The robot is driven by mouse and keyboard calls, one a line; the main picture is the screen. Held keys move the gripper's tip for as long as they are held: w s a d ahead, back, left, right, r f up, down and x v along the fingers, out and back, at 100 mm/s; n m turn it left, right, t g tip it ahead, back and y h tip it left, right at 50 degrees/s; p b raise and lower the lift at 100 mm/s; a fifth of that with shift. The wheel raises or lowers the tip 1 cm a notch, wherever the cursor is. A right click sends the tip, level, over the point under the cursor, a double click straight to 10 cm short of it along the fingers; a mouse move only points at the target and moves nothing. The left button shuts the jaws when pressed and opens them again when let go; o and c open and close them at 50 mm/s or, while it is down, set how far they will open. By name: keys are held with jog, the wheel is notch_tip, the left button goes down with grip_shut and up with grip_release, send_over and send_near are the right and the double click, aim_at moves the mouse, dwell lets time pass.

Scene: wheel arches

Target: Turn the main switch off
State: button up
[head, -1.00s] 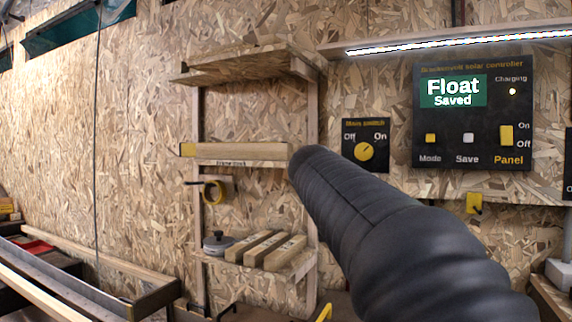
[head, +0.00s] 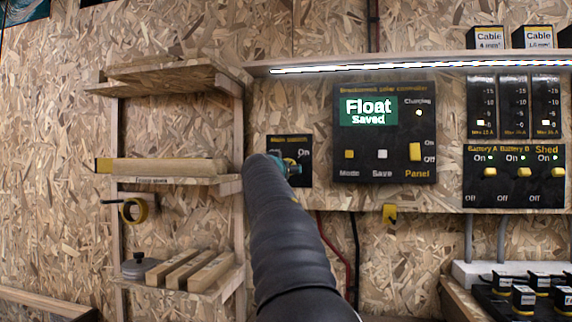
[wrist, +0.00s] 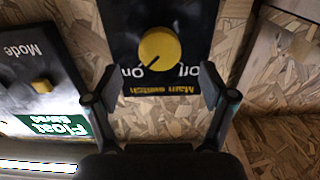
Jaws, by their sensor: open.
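The main switch panel (head: 304,145) is a small black plate on the chipboard wall, mostly behind my arm in the head view. In the wrist view, which is upside down, its round yellow knob (wrist: 160,47) shows clearly, with its dark pointer line towards "On". The yellow "Main switch" label (wrist: 160,90) is below it in that picture. My gripper (wrist: 158,92) is open and empty, its two fingers apart on either side of the panel's label end. The knob is beyond the fingertips, and no contact shows. In the head view my gripper (head: 284,166) overlaps the panel.
The solar controller (head: 384,135), reading "Float Saved", is close to the right of the switch. A chipboard shelf (head: 235,150) with wooden blocks (head: 188,268) stands close to the left. Battery and shed switches (head: 513,175) are farther right. A lit shelf edge (head: 420,66) runs above.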

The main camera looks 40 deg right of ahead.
jog(key=p+x, duration=0.2)
jog(key=x, duration=0.3)
jog(key=shift+w+d, duration=0.2)
jog(key=shift+d, duration=0.05)
jog(key=c, duration=1.2)
jog(key=shift+o, duration=0.2)
